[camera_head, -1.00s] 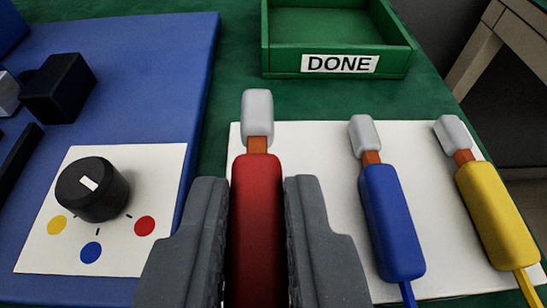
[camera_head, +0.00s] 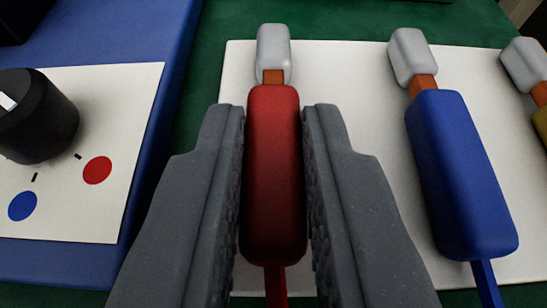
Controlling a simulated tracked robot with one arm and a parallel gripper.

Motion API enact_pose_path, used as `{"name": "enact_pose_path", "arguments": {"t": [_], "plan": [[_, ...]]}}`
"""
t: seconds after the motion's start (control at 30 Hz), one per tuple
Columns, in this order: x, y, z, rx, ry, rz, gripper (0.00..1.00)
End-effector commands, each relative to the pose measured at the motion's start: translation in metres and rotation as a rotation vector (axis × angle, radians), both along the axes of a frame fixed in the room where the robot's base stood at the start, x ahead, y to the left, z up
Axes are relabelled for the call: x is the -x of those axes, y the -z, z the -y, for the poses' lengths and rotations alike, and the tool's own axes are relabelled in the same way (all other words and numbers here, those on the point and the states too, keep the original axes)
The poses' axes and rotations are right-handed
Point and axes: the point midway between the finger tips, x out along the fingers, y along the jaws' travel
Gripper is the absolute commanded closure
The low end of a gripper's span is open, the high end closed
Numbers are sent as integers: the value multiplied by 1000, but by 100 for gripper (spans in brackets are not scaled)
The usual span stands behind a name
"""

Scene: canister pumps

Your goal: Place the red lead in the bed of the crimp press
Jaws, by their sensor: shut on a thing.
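The red lead (camera_head: 273,175) has a red sleeve, an orange neck and a pale grey tip that points up the picture. It lies over the white mat (camera_head: 345,85), with its red wire running down out of view. My gripper (camera_head: 273,112) is shut on the red sleeve, one dark grey finger on each side. I cannot tell whether the lead touches the mat. Part of the blue base (camera_head: 110,30) of the press shows at the left. The press bed cannot be made out in this view.
A blue lead (camera_head: 460,175) lies to the right, and a yellow lead (camera_head: 541,122) is cut off at the right edge. A black knob (camera_head: 40,120) stands on a white panel (camera_head: 110,215) with red and blue dots. Green table (camera_head: 330,18) shows behind the mat.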

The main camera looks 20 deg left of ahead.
Motion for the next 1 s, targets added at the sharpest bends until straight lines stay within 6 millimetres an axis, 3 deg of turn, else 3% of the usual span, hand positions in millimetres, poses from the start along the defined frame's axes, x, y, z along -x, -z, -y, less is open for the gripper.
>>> {"name": "enact_pose_path", "arguments": {"t": [0.03,0.1,0.57,1.0], "plan": [[0,0,0,0,0,0,76],[0,0,0,0,0,0,63],[1,1,0,0,0,0,63],[63,-30,25,0,1,-1,63]]}}
